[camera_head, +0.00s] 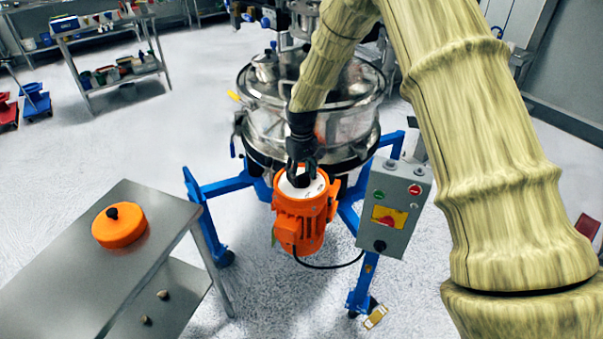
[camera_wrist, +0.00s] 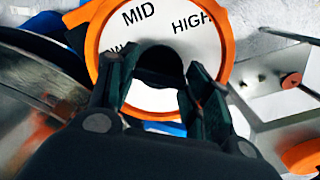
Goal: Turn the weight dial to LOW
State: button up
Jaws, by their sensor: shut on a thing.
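The weight dial is a white face (camera_head: 303,190) on top of the orange motor (camera_head: 300,222), below the steel sifter. In the wrist view the dial face (camera_wrist: 112,38) carries the words MID and HIGH, and a third word at the left is cut to "OW" by my finger. A black knob (camera_wrist: 160,62) stands at the middle of the face. My gripper (camera_wrist: 163,85) is shut on this knob, one finger on each side. In the head view my gripper (camera_head: 302,172) comes down on the dial from above and hides the knob. No pointer mark on the knob is readable.
The steel sifter drum (camera_head: 262,118) stands behind the motor on a blue frame (camera_head: 210,225). A grey control box (camera_head: 393,208) is close on the right. A metal table (camera_head: 75,260) with an orange lid (camera_head: 119,228) stands at the left. Open floor lies between table and shelves.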

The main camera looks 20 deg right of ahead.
aim_at(301, 175)
jog(key=shift+w+r+n, duration=0.1)
jog(key=shift+n, duration=0.5)
jog(key=o, duration=1)
notch_tip(301, 175, up, 12)
jog(key=shift+f, duration=0.1)
dwell(0.4)
